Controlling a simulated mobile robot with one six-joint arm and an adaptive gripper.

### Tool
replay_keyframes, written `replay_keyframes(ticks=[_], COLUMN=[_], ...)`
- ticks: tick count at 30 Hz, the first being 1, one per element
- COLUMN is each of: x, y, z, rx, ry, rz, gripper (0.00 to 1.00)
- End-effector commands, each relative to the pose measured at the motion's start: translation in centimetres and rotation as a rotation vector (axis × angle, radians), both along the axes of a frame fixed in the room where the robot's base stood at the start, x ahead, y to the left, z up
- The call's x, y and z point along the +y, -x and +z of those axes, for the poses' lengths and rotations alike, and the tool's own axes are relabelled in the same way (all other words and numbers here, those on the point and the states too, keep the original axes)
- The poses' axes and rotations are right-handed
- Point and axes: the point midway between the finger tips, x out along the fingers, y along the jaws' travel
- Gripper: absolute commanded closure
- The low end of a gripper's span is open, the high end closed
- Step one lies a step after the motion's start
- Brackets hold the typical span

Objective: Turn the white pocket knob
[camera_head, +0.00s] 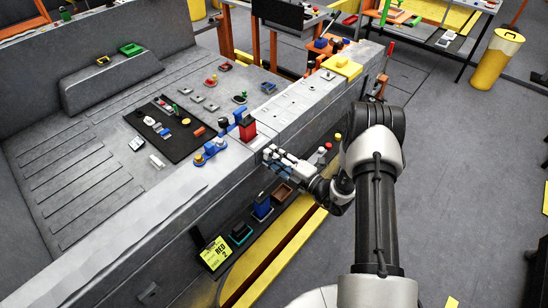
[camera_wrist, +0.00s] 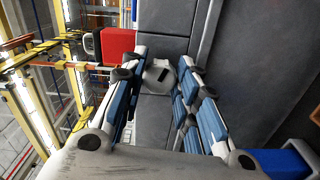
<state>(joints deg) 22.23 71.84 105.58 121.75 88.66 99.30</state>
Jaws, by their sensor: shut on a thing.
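My gripper (camera_head: 270,155) reaches from the right to the side face of the grey bed carrier (camera_head: 150,225), just below its top rim. In the wrist view, the fingers of my gripper (camera_wrist: 160,72) are closed in on a small pale knob (camera_wrist: 157,80) with a dark slot, one finger on each side. The knob sits against the grey panel (camera_wrist: 160,45). In the head view the knob is hidden behind the fingers. How far it is turned cannot be told.
A red block (camera_head: 247,129) stands on the rim near my gripper and also shows in the wrist view (camera_wrist: 117,43). Blue fixtures (camera_head: 210,150) stand to its left. Below, a ledge carries a blue holder (camera_head: 262,207) and a brown bin (camera_head: 281,193).

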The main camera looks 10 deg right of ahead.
Motion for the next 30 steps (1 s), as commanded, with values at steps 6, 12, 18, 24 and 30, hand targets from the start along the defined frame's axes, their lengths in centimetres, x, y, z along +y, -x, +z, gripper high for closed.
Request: replay_keyframes(ticks=[6,12,18,24,30], x=[0.0,0.0,0.0,-0.1,-1.6], y=[0.0,0.0,0.0,0.1,2.0], z=[0.0,0.0,0.0,0.0,0.0], rx=[0.001,0.0,-0.001,-0.001,0.001], ry=[0.001,0.001,0.002,0.002,0.001], rz=[0.0,0.0,0.0,-0.001,-0.004], gripper=[0.69,0.55,0.51,0.51,0.51])
